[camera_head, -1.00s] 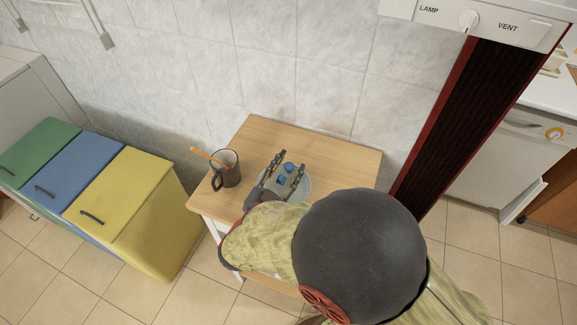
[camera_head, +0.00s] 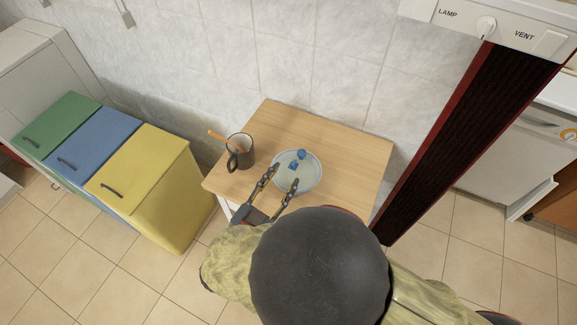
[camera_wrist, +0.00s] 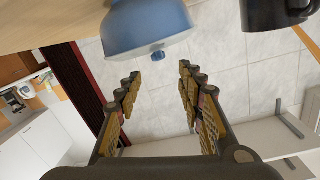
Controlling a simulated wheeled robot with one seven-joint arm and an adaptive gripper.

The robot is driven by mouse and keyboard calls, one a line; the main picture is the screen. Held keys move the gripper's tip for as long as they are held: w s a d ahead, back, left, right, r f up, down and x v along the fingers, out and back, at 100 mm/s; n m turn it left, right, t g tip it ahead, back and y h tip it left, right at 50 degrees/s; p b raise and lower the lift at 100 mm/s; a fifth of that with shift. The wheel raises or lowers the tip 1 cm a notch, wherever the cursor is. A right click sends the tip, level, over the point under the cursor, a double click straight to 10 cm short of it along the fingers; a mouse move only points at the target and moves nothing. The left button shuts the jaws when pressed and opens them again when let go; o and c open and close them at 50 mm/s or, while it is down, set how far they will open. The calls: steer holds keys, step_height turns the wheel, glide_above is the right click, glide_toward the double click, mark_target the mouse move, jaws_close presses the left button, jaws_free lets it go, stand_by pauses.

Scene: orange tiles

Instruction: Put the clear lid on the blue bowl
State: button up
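The blue bowl (camera_wrist: 145,25) stands on the wooden table; the wrist view is upside down and shows its side. From above, its round top (camera_head: 312,181) looks pale grey-blue. The clear lid is hard to make out; it seems to lie over the bowl, with a small blue knob (camera_wrist: 157,56) at the rim level in the wrist view. The head view shows two small blue pieces there, the upper one round (camera_head: 301,154). I cannot tell how evenly the lid sits. My gripper (camera_head: 285,176) is open and empty, its fingertips by the bowl's near left edge.
A dark mug (camera_head: 240,150) with an orange stick stands left of the bowl. The table (camera_head: 350,160) is clear to the right. A tiled wall is behind. Green, blue and yellow bins (camera_head: 140,170) stand left, a dark red-edged column (camera_head: 460,130) right.

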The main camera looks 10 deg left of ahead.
steer(key=shift+s+a, duration=0.15)
steer(key=shift+s, duration=0.2)
steer(key=shift+w+a+r, duration=0.1)
steer(key=shift+w+a, duration=0.05)
steer(key=shift+w, duration=0.25)
steer(key=w+a+r+g+y, duration=0.25)
steer(key=w+r+y, duration=0.3)
steer(key=w, duration=0.45)
step_height(320, 180, up, 9)
steer(key=w+d+n+g+y, duration=0.2)
steer(key=n+y, duration=0.2)
steer(key=y, duration=0.2)
steer(key=s+d+n+g+h, duration=0.1)
steer(key=s+d+g+h, duration=0.1)
steer(key=s+d, duration=0.9)
steer(key=s+d+n+g+h, duration=0.2)
steer(key=s+d+g+h, duration=0.1)
steer(key=s+d, duration=0.8)
steer(key=d+g, duration=0.1)
steer(key=d, duration=0.3)
steer(key=shift+d+r+n, duration=0.3)
steer(key=shift+d+r, duration=0.05)
steer(key=shift+d, duration=0.05)
